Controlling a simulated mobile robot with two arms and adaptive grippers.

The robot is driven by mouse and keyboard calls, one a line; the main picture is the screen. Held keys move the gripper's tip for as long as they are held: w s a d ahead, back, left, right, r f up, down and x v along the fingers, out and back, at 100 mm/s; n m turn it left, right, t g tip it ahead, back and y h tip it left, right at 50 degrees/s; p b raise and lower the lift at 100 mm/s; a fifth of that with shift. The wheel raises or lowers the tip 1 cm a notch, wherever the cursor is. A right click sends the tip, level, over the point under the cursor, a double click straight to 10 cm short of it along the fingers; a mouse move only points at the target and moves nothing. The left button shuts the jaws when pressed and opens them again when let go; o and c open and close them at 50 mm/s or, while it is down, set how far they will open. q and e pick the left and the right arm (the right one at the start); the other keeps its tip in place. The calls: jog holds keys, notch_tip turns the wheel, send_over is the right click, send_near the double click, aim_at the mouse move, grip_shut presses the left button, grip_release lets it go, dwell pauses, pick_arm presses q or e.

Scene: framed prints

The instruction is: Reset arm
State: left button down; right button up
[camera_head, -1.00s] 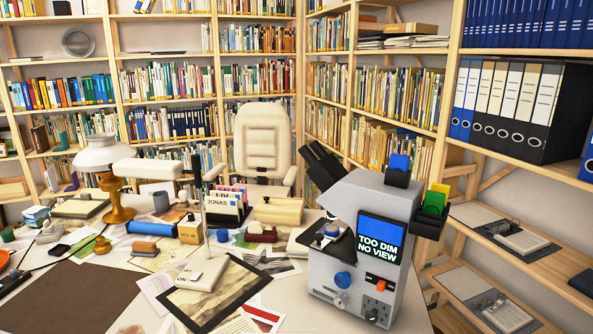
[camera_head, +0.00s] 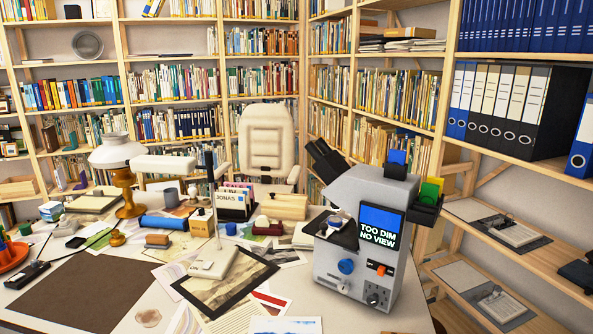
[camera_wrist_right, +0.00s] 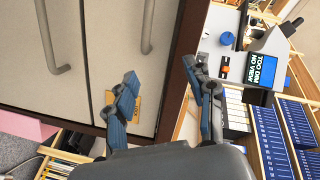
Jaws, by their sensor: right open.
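My right gripper (camera_wrist_right: 160,98) shows in the right wrist view, open, with its two blue-grey fingers spread and nothing between them. Behind the fingers is a pale cabinet front (camera_wrist_right: 110,55) with metal bar handles and a dark brown edge. The grey machine (camera_wrist_right: 255,58) with the "TOO DIM NO VIEW" screen lies beyond the right finger, apart from it. In the head view this machine (camera_head: 340,262) stands upright on the table's right side. Neither of my arms nor grippers shows in the head view.
The table (camera_head: 140,320) holds a framed print (camera_head: 225,290), a white lamp (camera_head: 120,160), a brown mat (camera_head: 85,295), a red tray (camera_head: 12,257) and loose papers. A cream chair (camera_head: 266,145) stands behind it.

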jog(key=s+d+f+n+g+y, duration=0.1)
jog(key=s+f+n+g, duration=0.35)
jog(key=f, duration=0.65)
jog(key=s+f+n+g+y, duration=0.1)
jog(key=s+f+n+g, duration=0.1)
jog(key=s+f+n, duration=0.6)
jog(key=s+d+f+n+g, duration=0.1)
jog(key=s+d+f+g, duration=0.2)
jog(key=s+f, duration=0.2)
jog(key=s+d+f+n+g+h+p, duration=0.1)
jog(key=s+d+f+g, duration=0.2)
jog(key=s, duration=0.8)
jog(key=s+d+f+n+g, duration=0.1)
jog(key=s+d+f+g, duration=0.2)
jog(key=s+f, duration=0.5)
jog(key=shift+s+d+h, duration=0.4)
jog(key=shift+d, duration=0.1)
